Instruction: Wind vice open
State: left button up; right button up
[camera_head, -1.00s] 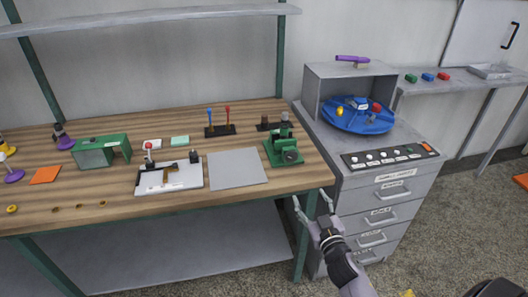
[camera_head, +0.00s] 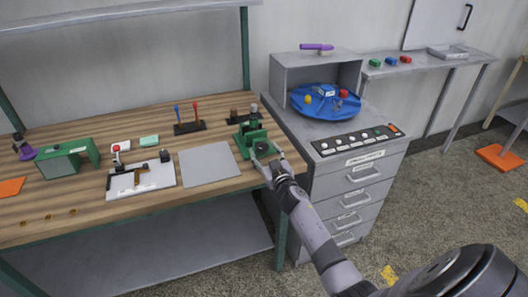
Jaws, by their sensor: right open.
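The green vice (camera_head: 244,139) stands on the right end of the wooden workbench (camera_head: 100,214), near its front corner. A dark round part shows at its front, partly behind my fingers. My right gripper (camera_head: 269,156) is open with nothing between its fingers. Its fingertips are at the front right of the vice, close to the dark round part; I cannot tell whether they touch it. How far the vice jaws are apart is too small to tell. My left gripper is not in view.
A grey plate (camera_head: 208,164) lies left of the vice, and a white board with a red-knobbed clamp (camera_head: 142,181) is beyond it. Two levers (camera_head: 189,127) stand behind. A drawer cabinet (camera_head: 350,190) with a blue turntable (camera_head: 325,106) stands close on the right.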

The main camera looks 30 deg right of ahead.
jog(key=shift+w+d, duration=0.1)
jog(key=shift+w, duration=0.45)
jog(key=shift+c, duration=0.4)
jog(key=c, duration=1.1)
